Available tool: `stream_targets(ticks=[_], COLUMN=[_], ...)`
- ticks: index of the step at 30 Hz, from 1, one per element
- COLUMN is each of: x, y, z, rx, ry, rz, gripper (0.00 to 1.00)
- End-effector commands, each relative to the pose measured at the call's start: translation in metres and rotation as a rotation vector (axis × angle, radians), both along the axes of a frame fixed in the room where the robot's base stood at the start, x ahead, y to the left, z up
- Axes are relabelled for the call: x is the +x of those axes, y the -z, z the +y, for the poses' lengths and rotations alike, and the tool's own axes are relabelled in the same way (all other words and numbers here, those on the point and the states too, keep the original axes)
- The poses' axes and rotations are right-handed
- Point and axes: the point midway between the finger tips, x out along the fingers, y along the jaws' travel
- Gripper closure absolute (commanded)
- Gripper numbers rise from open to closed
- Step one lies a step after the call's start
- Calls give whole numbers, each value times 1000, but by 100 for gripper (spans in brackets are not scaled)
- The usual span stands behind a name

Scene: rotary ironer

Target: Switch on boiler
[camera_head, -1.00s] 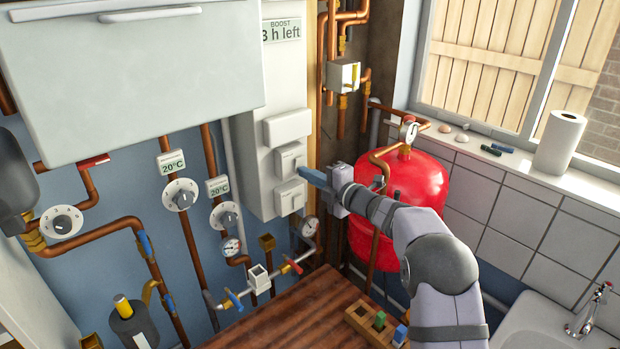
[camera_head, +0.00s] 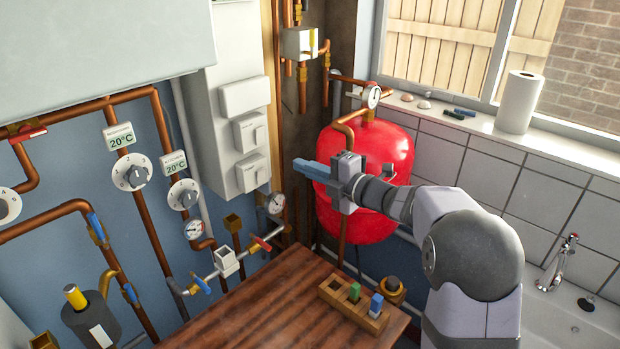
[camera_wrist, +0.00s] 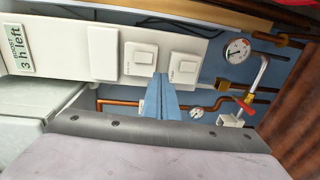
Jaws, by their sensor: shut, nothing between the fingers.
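Two white rocker switches sit on the side of the white control box (camera_head: 215,130). The upper switch (camera_head: 250,131) and the lower switch (camera_head: 251,173) show in the head view; their small labels are too blurred to read. In the wrist view the same switches (camera_wrist: 138,58) (camera_wrist: 183,73) lie side by side beyond the fingers. My gripper (camera_head: 298,164) has blue fingers pressed together and empty. It is to the right of the lower switch, with a visible gap in the head view. The boiler (camera_head: 100,50) appears to be the large white casing at upper left.
A red tank (camera_head: 382,160) stands behind my gripper. Copper pipes, dials (camera_head: 132,173) and gauges line the blue wall. A wooden worktop (camera_head: 262,305) carries a block with coloured pieces (camera_head: 352,305). A sink (camera_head: 570,310) is at lower right.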

Motion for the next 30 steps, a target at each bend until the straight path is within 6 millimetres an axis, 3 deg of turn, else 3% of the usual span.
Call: stream_targets(ticks=[8, 22, 26, 30], x=[-11, -9, -3, -4], y=[2, 3, 11, 35], z=[-11, -16, -34, -70], rx=[0, 15, 60, 155], ry=[0, 43, 169, 406], rz=[0, 29, 115, 292], gripper=[100, 100, 100, 100])
